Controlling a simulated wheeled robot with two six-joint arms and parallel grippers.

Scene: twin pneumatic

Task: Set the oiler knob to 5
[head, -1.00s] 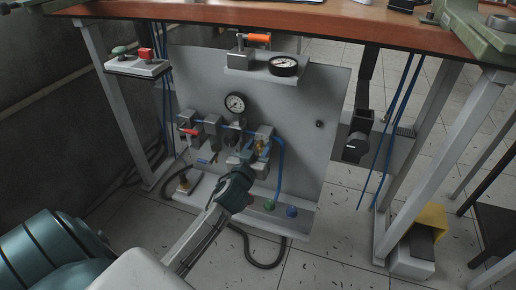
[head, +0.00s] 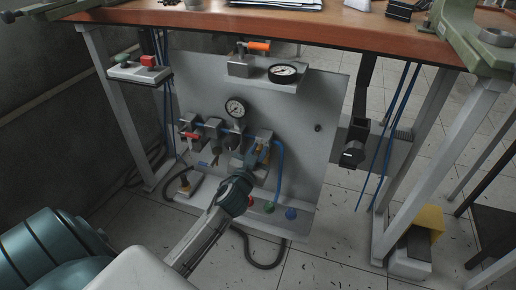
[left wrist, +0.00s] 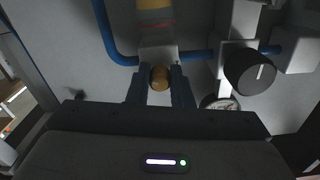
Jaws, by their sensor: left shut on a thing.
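The oiler (head: 264,152) is mounted at the right end of the row of air units on the grey panel. In the left wrist view its amber bowl (left wrist: 155,5) with a red line is at the top edge. The brass oiler knob (left wrist: 159,78) sits between the two fingers of my left gripper (left wrist: 161,88), which is shut on it. In the head view my left gripper (head: 247,172) reaches the oiler from below and hides the knob. I cannot read any number on the knob. My right gripper is not in view.
A black regulator knob (left wrist: 250,72) with a white mark is close to the right of my fingers. A blue hose (head: 281,165) runs beside the oiler. A gauge (head: 236,107) is above, a red-handled valve (head: 192,134) to the left, and coloured buttons (head: 290,213) below.

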